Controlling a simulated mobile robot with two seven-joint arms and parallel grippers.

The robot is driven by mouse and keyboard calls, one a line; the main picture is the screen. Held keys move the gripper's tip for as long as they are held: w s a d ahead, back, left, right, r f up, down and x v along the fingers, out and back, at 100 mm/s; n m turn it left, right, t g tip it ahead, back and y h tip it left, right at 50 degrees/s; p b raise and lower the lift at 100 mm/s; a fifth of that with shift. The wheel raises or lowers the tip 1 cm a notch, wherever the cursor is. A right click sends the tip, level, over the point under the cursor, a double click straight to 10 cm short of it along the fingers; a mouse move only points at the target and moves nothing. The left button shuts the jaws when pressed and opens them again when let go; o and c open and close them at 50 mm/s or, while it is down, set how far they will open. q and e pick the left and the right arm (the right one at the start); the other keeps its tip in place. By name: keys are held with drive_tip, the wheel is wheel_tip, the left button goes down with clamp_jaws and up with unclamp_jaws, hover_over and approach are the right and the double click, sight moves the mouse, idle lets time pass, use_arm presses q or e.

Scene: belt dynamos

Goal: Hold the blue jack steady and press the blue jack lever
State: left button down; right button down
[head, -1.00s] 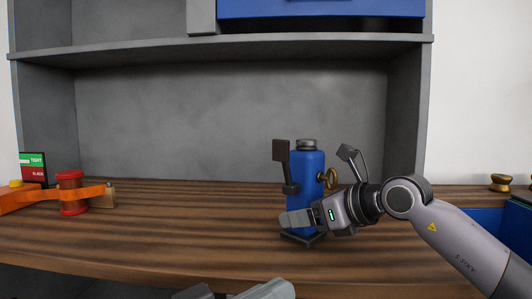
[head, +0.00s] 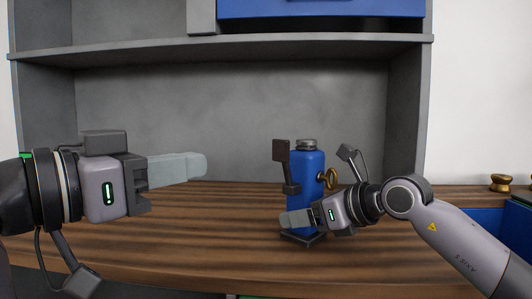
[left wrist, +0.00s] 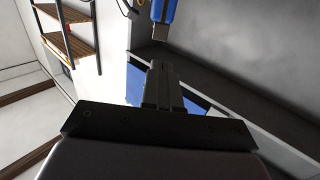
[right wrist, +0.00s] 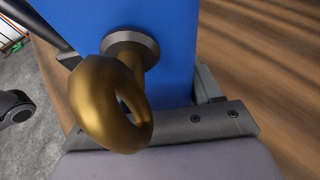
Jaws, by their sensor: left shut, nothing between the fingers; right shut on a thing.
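The blue jack (head: 306,171) stands upright on the wooden workbench, with a grey cap, a dark base plate and a brass ring key (head: 327,179) on its right side. Its dark lever (head: 281,160) sticks up on its left side. My right gripper (head: 297,218) is shut on the lower body of the jack. In the right wrist view the jack's blue body (right wrist: 178,30) and the brass ring (right wrist: 110,103) fill the near view. My left gripper (head: 204,165) is shut and empty, pointing right, in the air left of the lever and apart from it.
A grey shelf (head: 230,52) runs above the bench, with a blue bin (head: 320,8) on it. The workbench (head: 200,225) between my left gripper and the jack is clear. A brass knob-like piece (head: 501,183) and a blue container (head: 485,222) are at the right.

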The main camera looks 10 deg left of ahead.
sight(280, 142)
use_arm(q)
drive_tip(key=x, duration=1.4)
drive_tip(key=shift+w+d+r+g+y, duration=0.3)
drive_tip(key=shift+r+g, duration=0.1)
drive_tip(key=shift+g, duration=0.1)
drive_tip(key=shift+w+d+r+g+y, duration=0.35)
drive_tip(key=shift+w+d+g+y, duration=0.15)
drive_tip(key=shift+w+g+y, duration=0.15)
drive_tip(key=shift+a, duration=0.1)
drive_tip(key=v, duration=1.4)
drive_tip(key=shift+r, duration=0.2)
drive_tip(key=shift+w, duration=0.1)
